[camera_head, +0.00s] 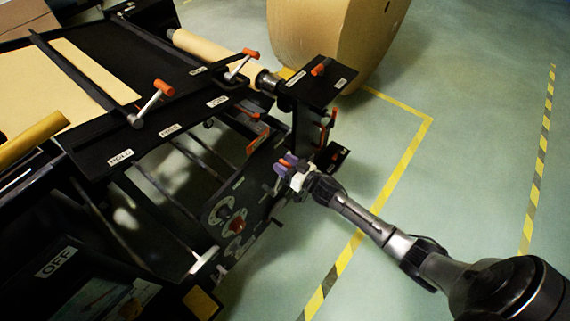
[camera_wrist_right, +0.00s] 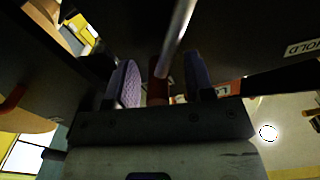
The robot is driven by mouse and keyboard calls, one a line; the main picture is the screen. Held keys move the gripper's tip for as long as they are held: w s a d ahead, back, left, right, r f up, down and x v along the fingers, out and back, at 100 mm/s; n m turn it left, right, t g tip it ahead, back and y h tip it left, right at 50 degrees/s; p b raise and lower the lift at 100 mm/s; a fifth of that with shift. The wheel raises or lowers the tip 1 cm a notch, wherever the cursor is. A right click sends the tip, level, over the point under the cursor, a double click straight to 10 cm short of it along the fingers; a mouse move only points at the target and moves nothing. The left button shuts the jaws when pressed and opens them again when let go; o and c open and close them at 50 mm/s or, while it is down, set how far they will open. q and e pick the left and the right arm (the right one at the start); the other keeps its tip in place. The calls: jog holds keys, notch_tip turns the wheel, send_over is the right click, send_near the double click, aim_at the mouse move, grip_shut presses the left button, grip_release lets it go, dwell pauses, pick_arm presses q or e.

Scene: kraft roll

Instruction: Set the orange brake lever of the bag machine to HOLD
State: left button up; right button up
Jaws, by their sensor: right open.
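The orange brake lever shows in the right wrist view as a dark orange grip (camera_wrist_right: 157,82) on a silver rod (camera_wrist_right: 178,38). A white HOLD label (camera_wrist_right: 303,47) is on a black surface to its right. My right gripper (camera_wrist_right: 160,85) is open, one purple pad on each side of the grip; contact cannot be told. In the head view my right gripper (camera_head: 288,164) is beside the black bag machine (camera_head: 98,148), with a bit of orange between its fingers. The lever's rod and setting are hidden there. My left gripper is not in view.
A big brown paper roll (camera_head: 330,35) stands behind. Yellow-lined floor (camera_head: 470,150) is clear at the right.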

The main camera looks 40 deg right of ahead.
jog(key=c, duration=0.6)
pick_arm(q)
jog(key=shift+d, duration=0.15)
pick_arm(e)
grip_shut()
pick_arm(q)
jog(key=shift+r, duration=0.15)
